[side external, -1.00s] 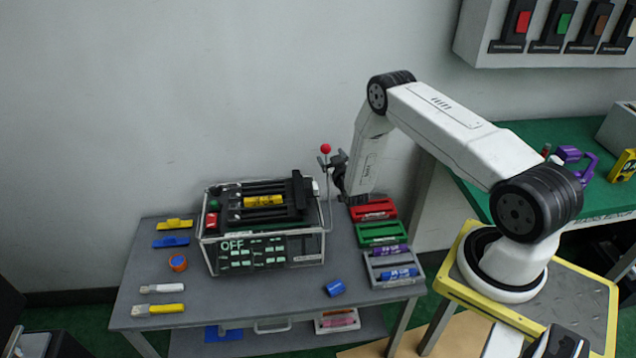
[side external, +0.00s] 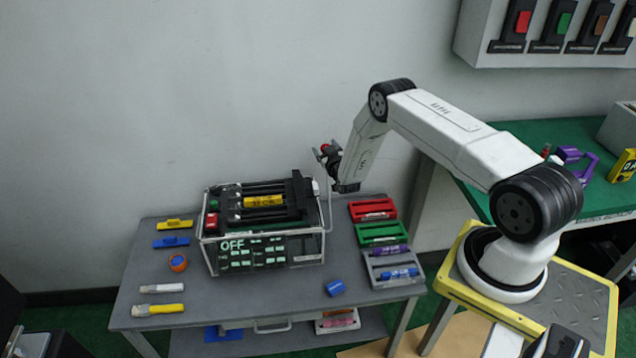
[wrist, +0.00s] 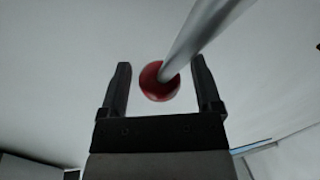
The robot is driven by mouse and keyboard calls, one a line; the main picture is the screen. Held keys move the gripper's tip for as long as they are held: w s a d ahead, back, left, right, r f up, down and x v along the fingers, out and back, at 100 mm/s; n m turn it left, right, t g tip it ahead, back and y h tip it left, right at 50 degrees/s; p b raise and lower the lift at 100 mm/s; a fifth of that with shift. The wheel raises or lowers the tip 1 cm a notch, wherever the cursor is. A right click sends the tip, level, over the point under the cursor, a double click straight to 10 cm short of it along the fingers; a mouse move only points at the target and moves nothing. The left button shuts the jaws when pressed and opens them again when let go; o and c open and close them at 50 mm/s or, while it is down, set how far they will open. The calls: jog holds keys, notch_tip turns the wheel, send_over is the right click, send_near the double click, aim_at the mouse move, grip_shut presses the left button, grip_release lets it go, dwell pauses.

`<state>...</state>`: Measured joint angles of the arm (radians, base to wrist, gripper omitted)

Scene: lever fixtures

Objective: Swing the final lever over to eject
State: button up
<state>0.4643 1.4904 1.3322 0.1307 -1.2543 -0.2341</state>
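The lever is a thin upright metal rod (side external: 329,205) at the right end of the caged machine (side external: 310,248), topped by a red ball (side external: 325,147). In the wrist view the red ball (wrist: 156,84) sits between the two fingers of my gripper (wrist: 161,72), with the grey rod (wrist: 203,32) running off to the upper right. A gap shows on each side of the ball, so the fingers look open around it. In the side view my gripper (side external: 326,155) is at the ball's height and partly hides it.
The machine shows "OFF" and holds a yellow piece (side external: 264,201). Red (side external: 373,208), green (side external: 381,233) and grey (side external: 393,268) trays stand right of it. A blue cylinder (side external: 334,288) lies in front. Yellow and blue parts and markers lie left. The air above the machine is clear.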

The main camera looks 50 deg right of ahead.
grip_shut()
jog(key=shift+a, duration=0.1)
jog(key=shift+s+a+r+t+h, duration=0.3)
jog(key=shift+s+a+r, duration=0.1)
jog(key=shift+s+a, duration=0.25)
jog(key=s+a+r+n+t+h, duration=0.1)
jog(key=s+a+r+t, duration=0.1)
jog(key=s+a+t, duration=0.2)
jog(key=s+a, duration=0.3)
jog(key=shift+s+r+n+h, duration=0.2)
jog(key=shift+r+n+h, duration=0.1)
jog(key=shift+r, duration=0.05)
jog(key=shift+a, duration=0.1)
jog(key=shift+o, duration=0.8)
grip_release()
